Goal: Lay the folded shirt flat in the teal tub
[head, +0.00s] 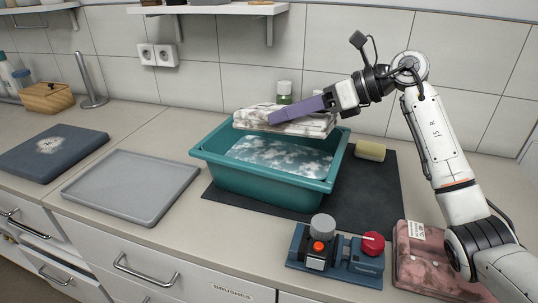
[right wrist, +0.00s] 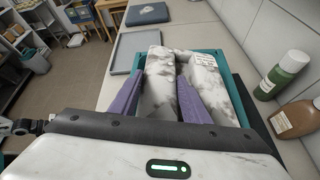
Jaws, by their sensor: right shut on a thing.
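The folded shirt (head: 312,124) is white with grey-brown marbling. My right gripper (head: 298,110), with purple fingers, is shut on it and holds it roughly level over the back part of the teal tub (head: 262,187). In the right wrist view the shirt (right wrist: 158,85) shows between the fingers (right wrist: 160,100), and another part of it lies outside the right-hand finger. The tub holds a pale blue surface with white blotches, like sudsy water. Whether the shirt touches the tub's back rim is hard to tell. My left gripper is not in view.
The tub stands on a dark mat (head: 375,190). A yellow roll (head: 370,150) and bottles (right wrist: 295,70) stand near it. A grey tray (head: 130,187) is left. A blue device with knobs (head: 335,258) and a pink package (head: 425,262) are in front. A shelf (head: 210,8) hangs above.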

